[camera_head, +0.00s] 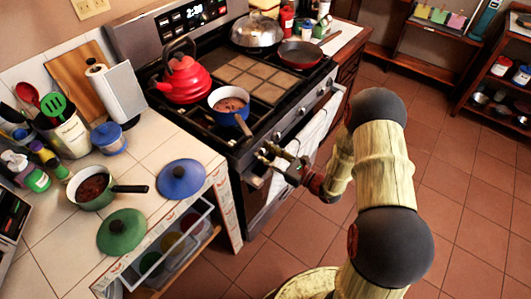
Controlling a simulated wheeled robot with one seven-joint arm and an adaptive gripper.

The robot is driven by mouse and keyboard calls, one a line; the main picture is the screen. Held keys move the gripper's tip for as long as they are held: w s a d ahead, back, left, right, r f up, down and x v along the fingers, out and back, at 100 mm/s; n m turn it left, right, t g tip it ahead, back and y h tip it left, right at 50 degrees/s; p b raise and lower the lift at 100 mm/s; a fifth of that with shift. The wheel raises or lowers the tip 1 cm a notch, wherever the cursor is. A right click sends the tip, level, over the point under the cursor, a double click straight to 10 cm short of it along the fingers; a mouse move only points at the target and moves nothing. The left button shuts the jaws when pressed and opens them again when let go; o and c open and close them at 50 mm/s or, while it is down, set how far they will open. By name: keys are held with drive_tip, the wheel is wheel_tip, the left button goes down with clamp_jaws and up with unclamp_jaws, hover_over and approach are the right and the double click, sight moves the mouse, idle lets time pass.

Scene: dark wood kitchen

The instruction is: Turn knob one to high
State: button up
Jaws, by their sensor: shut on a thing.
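The stove (215,135) stands against the wall, with a row of knobs along its front edge. My gripper (262,165) is at the near left end of this row, reaching in from the right. Its jaws are shut on a knob there, which they mostly hide. I cannot read the knob's angle or any marking. Other knobs, such as one at the middle of the row (302,109), show farther along the front, apart from my gripper.
A blue pot (229,104) on the near burner has its handle pointing toward my gripper. A red kettle (184,79) and a red pan (299,55) are also on the stove. A white towel (312,135) hangs on the oven front. The tiled floor to the right is clear.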

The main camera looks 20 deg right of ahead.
drive_tip(key=shift+n, duration=0.3)
drive_tip(key=n, duration=0.1)
drive_tip(key=n+b, duration=0.1)
drive_tip(key=n, duration=0.1)
drive_tip(key=shift+s+a+f+n+b, duration=0.15)
drive_tip(key=shift+a+n+b, duration=0.05)
drive_tip(key=shift+n+b, duration=0.1)
drive_tip(key=shift+s+a+n+b, duration=0.1)
drive_tip(key=shift+n+b, duration=0.95)
drive_tip(key=shift+n, duration=1.25)
drive_tip(key=o, duration=1)
drive_tip(key=shift+c, duration=0.2)
drive_tip(key=shift+o, duration=0.5)
drive_tip(key=v, duration=1.2)
